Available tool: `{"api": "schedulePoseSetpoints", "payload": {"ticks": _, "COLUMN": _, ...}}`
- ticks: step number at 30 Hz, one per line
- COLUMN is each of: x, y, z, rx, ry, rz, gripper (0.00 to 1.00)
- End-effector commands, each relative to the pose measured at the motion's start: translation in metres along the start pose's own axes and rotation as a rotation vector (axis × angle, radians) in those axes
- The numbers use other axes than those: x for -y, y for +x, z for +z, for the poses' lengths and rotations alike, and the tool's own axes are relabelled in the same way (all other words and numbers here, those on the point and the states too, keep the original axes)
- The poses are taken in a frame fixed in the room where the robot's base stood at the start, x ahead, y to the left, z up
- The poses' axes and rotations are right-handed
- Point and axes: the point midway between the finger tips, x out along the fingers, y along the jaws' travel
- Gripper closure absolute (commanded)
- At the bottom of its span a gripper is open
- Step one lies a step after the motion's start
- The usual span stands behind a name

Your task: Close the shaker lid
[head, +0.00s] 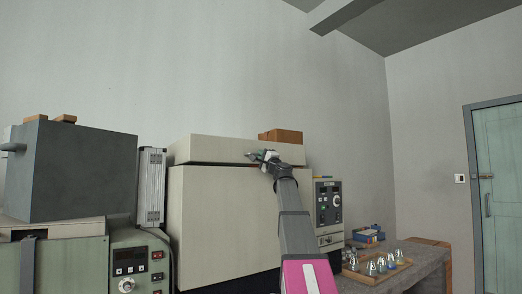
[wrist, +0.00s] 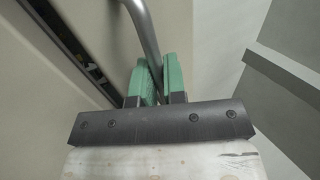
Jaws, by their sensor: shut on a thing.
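The shaker (head: 222,225) is a large cream box in the middle of the head view. Its cream lid (head: 212,150) lies along the top, with a narrow dark gap between lid and body. My gripper (head: 258,156) is at the lid's front edge, towards its right part. In the wrist view my gripper's green fingers (wrist: 161,82) are shut on a grey metal handle bar (wrist: 143,25), which passes between them. The dark gap also shows at upper left there. My arm hides part of the shaker's right side.
A brown box (head: 281,135) sits on top of the lid. A control panel (head: 328,203) is at the shaker's right. Several glass flasks (head: 379,265) stand in a wooden tray on the bench (head: 425,262). A dark grey box (head: 80,170) and a silver case (head: 151,185) stand left.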

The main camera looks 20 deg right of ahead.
Motion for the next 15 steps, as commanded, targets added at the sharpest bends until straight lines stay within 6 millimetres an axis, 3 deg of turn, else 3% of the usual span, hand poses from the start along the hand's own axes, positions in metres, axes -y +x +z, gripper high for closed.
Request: {"api": "schedulePoseSetpoints", "payload": {"ticks": 15, "x": -0.017, "y": -0.011, "z": 0.0, "rx": 0.001, "ry": 0.005, "rz": -0.052, "gripper": 1.0}}
